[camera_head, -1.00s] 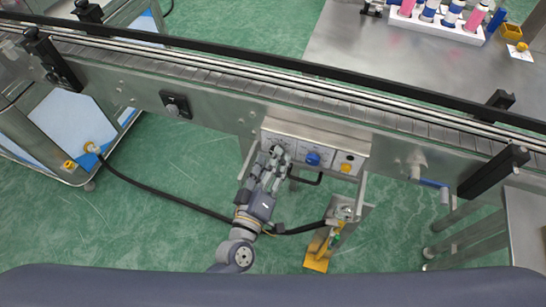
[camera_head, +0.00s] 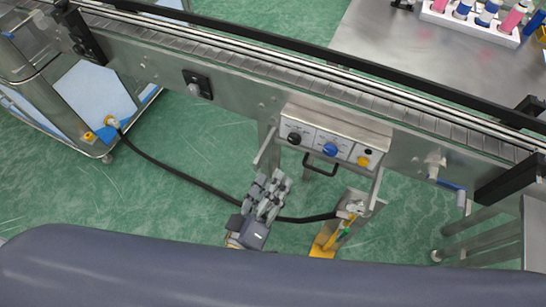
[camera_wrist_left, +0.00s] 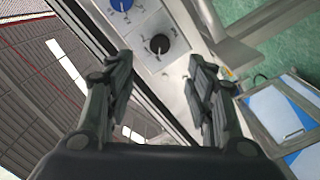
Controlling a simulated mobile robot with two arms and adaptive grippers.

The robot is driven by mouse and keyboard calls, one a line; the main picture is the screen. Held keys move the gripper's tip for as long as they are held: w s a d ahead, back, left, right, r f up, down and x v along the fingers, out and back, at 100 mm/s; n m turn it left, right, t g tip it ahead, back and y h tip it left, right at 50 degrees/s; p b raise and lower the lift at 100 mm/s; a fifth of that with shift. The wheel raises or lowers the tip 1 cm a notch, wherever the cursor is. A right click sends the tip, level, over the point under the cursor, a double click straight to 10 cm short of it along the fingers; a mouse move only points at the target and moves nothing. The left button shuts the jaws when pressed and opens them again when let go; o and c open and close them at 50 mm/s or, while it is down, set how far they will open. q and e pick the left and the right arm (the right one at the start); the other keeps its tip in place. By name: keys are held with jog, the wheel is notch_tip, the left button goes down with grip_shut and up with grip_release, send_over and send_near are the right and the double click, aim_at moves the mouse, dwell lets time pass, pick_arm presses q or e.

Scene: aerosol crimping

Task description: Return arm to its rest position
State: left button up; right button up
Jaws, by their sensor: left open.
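My left gripper (camera_head: 268,190) is open and empty. In the head view it hangs over the green floor, below and to the left of the control box (camera_head: 335,135) on the conveyor's side. The box carries a black knob (camera_head: 294,138), a blue knob (camera_head: 330,150) and a yellow button (camera_head: 363,161). In the left wrist view my two fingers (camera_wrist_left: 160,88) are spread apart. Beyond them the black knob (camera_wrist_left: 159,44) and the blue knob (camera_wrist_left: 122,4) show, with clear space between fingers and box. My right gripper is not in view.
The conveyor (camera_head: 260,62) crosses the view. A black hose (camera_head: 170,173) runs along the floor behind my gripper to a yellow pedal stand (camera_head: 325,240). A wheeled cart (camera_head: 105,152) stands left. A white rack (camera_head: 475,27) with several cans sits on the steel table at upper right.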

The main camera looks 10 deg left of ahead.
pick_arm(q)
jog(key=s+a+f+m+g+y, duration=0.1)
jog(key=s+a+f+m+g, duration=0.15)
jog(key=f, duration=0.75)
jog(key=s+a+f+m+g, duration=0.2)
jog(key=f+g, duration=0.1)
jog(key=f, duration=0.8)
jog(key=s+a+f+m+g+y, duration=0.1)
jog(key=s+a+f+m+g, duration=0.15)
jog(key=f, duration=0.75)
jog(key=s+a+f+m+g+y, duration=0.1)
jog(key=s+a+f+g, duration=0.3)
jog(key=s+a+f, duration=0.2)
jog(key=s+a+f+m+g+y, duration=0.1)
jog(key=s+a+f+g, duration=0.3)
jog(key=s+f, duration=0.6)
jog(key=s+a+y, duration=0.1)
jog(key=s+a, duration=0.1)
jog(key=s, duration=0.2)
jog(key=shift+s+a+f+y, duration=0.3)
jog(key=shift+f, duration=0.05)
